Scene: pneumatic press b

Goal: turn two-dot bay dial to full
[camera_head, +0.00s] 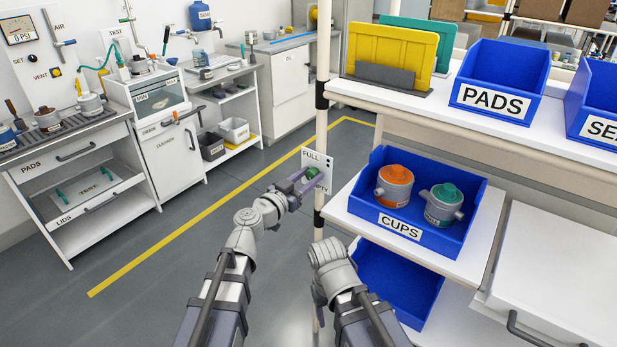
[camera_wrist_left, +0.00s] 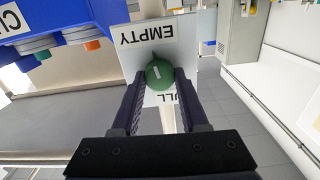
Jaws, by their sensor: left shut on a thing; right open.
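A white dial plate (camera_head: 326,162) is fixed on the post beside the shelf, with FULL at its top and EMPTY at its lower edge. The plate shows small dark dots near its right edge, too small to count surely. The round green dial (camera_head: 312,174) sits on the plate. My left gripper (camera_head: 304,182) is shut on the dial; the left wrist view shows the dial (camera_wrist_left: 159,74) between both fingers, with a short white mark on its face. That view shows EMPTY upside down above the dial and FULL partly hidden below. My right gripper (camera_head: 319,296) hangs low, open and away from the plate.
Right of the plate, a blue CUPS bin (camera_head: 447,242) holds an orange and a green cup on the shelf. A blue PADS bin (camera_head: 499,80) stands above. The post (camera_head: 321,120) is close to my left gripper. The floor on the left is clear.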

